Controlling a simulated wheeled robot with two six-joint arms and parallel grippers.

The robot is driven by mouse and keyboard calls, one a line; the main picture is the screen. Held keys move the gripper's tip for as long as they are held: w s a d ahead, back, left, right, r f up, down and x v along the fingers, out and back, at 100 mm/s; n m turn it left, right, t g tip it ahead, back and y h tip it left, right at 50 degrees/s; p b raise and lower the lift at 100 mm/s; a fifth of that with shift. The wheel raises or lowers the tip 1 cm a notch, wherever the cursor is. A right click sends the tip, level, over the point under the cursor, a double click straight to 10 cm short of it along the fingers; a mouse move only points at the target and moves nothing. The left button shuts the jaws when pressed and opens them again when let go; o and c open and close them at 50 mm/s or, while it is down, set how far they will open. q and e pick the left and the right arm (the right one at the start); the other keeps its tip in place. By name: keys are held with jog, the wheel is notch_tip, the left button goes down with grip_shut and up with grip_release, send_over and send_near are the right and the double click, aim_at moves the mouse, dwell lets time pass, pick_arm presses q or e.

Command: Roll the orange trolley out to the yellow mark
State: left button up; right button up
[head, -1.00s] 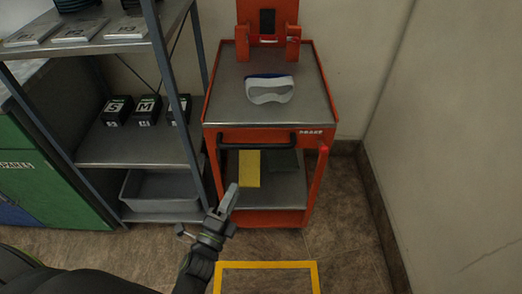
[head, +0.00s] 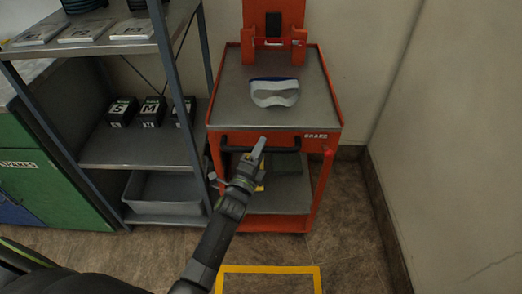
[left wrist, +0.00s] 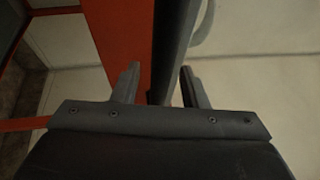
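The orange trolley (head: 325,126) stands against the back wall. Its dark handle bar (head: 226,149) runs across the front, under the top tray. A "BRAKE" label and a red knob (head: 328,153) are at its front right corner. The yellow mark (head: 270,269) is an outlined shape on the floor in front of the trolley. My left gripper (head: 260,146) is at the middle of the handle. In the left wrist view its two fingers (left wrist: 157,80) are apart, with the dark handle bar (left wrist: 172,40) showing between them; contact cannot be told. My right gripper is not in view.
A white and blue visor (head: 275,94) lies on the trolley's top. A grey shelf unit (head: 130,148) with black boxes and a grey bin (head: 165,192) stands close on the left. A wall (head: 450,150) is on the right. The floor between is clear.

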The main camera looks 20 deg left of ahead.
pick_arm(q)
jog(key=shift+w, duration=0.3)
jog(key=shift+c, duration=0.4)
grip_shut()
jog(key=shift+s+f, duration=0.1)
jog(key=shift+s, duration=0.05)
